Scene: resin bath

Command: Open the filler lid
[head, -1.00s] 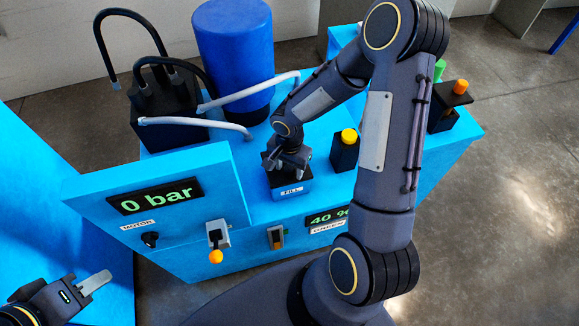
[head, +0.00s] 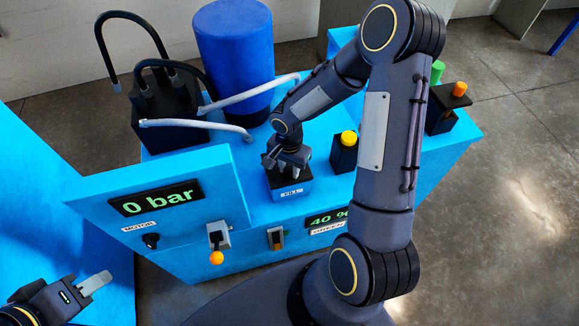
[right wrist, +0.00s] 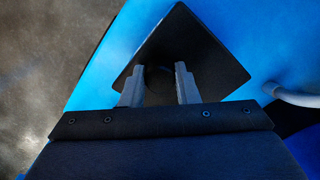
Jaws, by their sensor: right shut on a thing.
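The filler is a black box labelled FILL (head: 289,186) on the blue machine's top. Its dark square lid (right wrist: 190,40) fills the middle of the right wrist view and looks flat; I cannot tell from the head view whether it is lifted. My right gripper (head: 283,160) is right at the top of the filler. In the right wrist view my right gripper (right wrist: 158,73) has its two grey fingers on either side of a dark knob on the lid, shut on it. The knob is hard to see against the lid. My left gripper (head: 95,284) is far off at the lower left, away from the filler.
A black block with a yellow button (head: 348,138) stands close right of the filler. A blue drum (head: 234,55) and pale hoses (head: 200,126) are behind. The panel reading 0 bar (head: 160,197) rises at the left. A lever with an orange knob (head: 216,258) sticks out in front.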

